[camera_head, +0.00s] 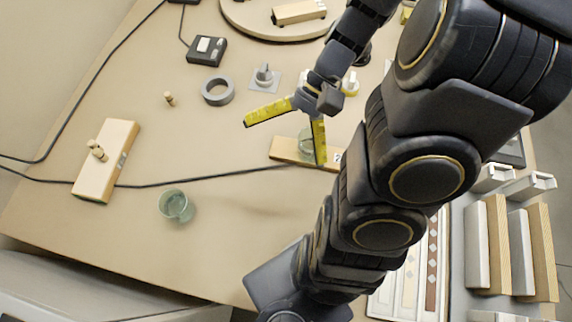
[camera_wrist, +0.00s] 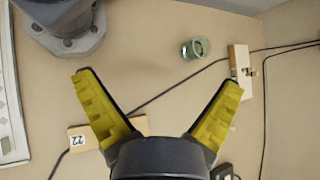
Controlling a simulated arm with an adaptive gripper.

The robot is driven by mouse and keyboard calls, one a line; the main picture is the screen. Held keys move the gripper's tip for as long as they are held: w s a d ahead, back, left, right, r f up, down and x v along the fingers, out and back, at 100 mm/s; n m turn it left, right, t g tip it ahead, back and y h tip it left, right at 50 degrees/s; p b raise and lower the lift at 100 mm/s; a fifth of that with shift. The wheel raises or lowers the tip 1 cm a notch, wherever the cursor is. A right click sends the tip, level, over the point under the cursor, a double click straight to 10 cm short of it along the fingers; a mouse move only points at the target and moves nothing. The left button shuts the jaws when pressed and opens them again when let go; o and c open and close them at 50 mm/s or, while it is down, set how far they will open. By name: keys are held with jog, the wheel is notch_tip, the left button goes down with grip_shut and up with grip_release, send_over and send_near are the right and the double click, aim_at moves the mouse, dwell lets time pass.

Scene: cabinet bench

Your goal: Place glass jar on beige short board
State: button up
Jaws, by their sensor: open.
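A greenish clear glass vessel (camera_head: 174,206) stands on the open bench at the lower left; it also shows in the wrist view (camera_wrist: 193,48). The beige short board (camera_head: 284,152) lies near the middle of the bench, its number label partly behind my arm; in the wrist view the board (camera_wrist: 78,132) is partly covered by a finger. A second greenish glassy shape (camera_head: 305,141) appears at the board, partly behind a yellow finger; I cannot tell its full form. My gripper (camera_head: 284,142) is open, its fingers spread wide above the board, with nothing held.
A wooden block with pegs (camera_head: 103,162) lies at the left. A grey ring (camera_head: 217,91), a small peg (camera_head: 169,99) and a black box (camera_head: 206,49) lie behind. A black cable crosses the bench. Blocks stand at the right. The bench around the lower-left glass is clear.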

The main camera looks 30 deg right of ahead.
jog(key=s+a+r+n+t+h, duration=0.1)
jog(key=s+a+r+n+h, duration=0.3)
jog(key=n+h, duration=0.5)
notch_tip(320, 180, up, 3)
jog(key=s, duration=0.2)
jog(key=shift+s, duration=0.4)
jog(key=shift+o, duration=0.4)
